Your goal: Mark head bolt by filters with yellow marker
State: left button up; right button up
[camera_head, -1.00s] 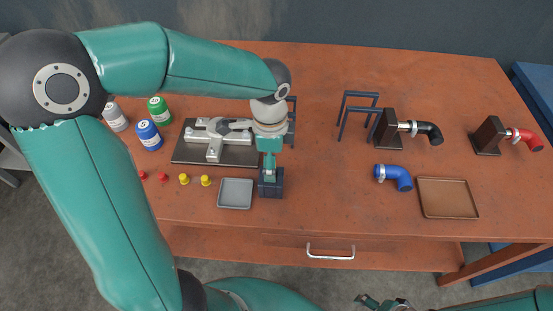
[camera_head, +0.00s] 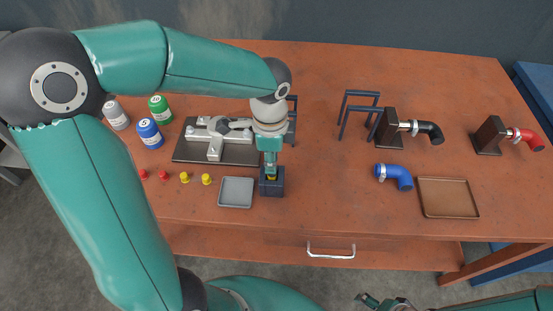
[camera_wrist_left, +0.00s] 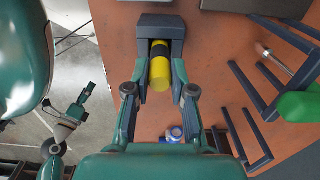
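A yellow marker with a black band (camera_wrist_left: 159,66) is in a dark blue holder (camera_wrist_left: 161,27) in the left wrist view. In the head view its yellow end (camera_head: 271,178) shows in the holder (camera_head: 271,189). My left gripper (camera_head: 270,168) points down just above the holder. Its fingers (camera_wrist_left: 163,92) are spread on either side of the marker, with gaps visible. Filter cans in white (camera_head: 115,115), blue (camera_head: 149,134) and green (camera_head: 159,108) stand left of a grey metal assembly (camera_head: 215,138) on a dark plate. Head bolts are too small to tell. My right gripper (camera_head: 384,302) is low at the bottom edge.
Small red caps (camera_head: 144,174) and yellow caps (camera_head: 185,177) lie near the table's front, left of a grey tray (camera_head: 236,193).

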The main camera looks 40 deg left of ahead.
pick_arm(q)
grip_shut()
notch_tip(320, 180, up, 9)
jog(key=p, duration=0.7)
jog(key=shift+s+p, duration=0.1)
jog(key=shift+p, duration=0.2)
